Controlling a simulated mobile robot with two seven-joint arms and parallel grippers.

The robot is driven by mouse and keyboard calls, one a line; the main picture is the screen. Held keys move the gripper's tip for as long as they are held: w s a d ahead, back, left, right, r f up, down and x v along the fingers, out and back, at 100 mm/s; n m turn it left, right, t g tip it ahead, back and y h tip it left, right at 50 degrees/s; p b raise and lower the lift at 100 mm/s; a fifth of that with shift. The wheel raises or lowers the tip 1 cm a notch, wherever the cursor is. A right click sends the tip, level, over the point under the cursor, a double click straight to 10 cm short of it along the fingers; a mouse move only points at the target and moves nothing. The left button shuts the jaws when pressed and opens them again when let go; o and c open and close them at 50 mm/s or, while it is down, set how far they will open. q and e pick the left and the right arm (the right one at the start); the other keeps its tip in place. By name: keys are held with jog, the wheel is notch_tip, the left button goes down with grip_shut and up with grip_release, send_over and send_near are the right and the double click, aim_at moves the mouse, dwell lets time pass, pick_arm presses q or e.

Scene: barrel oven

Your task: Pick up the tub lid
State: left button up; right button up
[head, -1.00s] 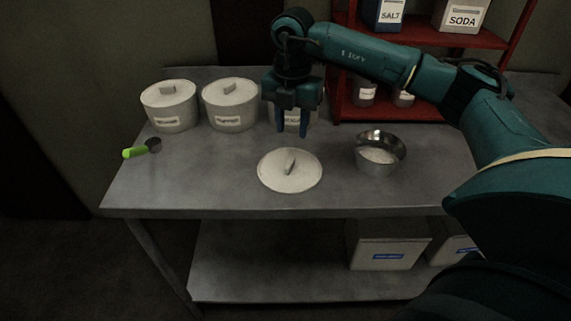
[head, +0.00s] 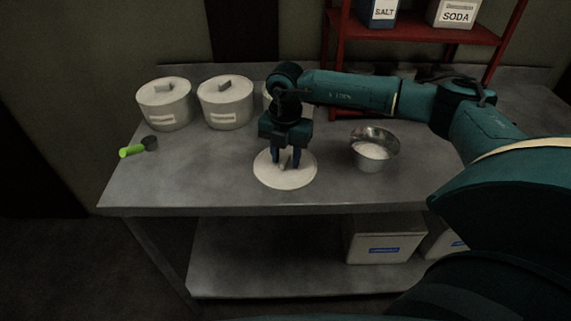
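The tub lid (head: 285,182) is a round, pale disc with an upright handle, lying flat on the grey metal table (head: 210,180). My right gripper (head: 287,163) points down over the middle of the lid. Its two fingers stand apart, one on each side of the handle, which shows partly between them. The gripper looks open; whether a finger touches the handle I cannot tell. My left gripper is not in view.
Two lidded tubs (head: 165,103) (head: 227,102) stand at the back left; a third is mostly hidden behind my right gripper. A metal bowl with white contents (head: 374,151) stands right of the lid. A green-handled scoop (head: 132,151) lies left. A red shelf (head: 420,33) is behind.

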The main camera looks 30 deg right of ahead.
jog(key=shift+c, duration=0.5)
grip_shut()
jog(key=shift+r, duration=0.1)
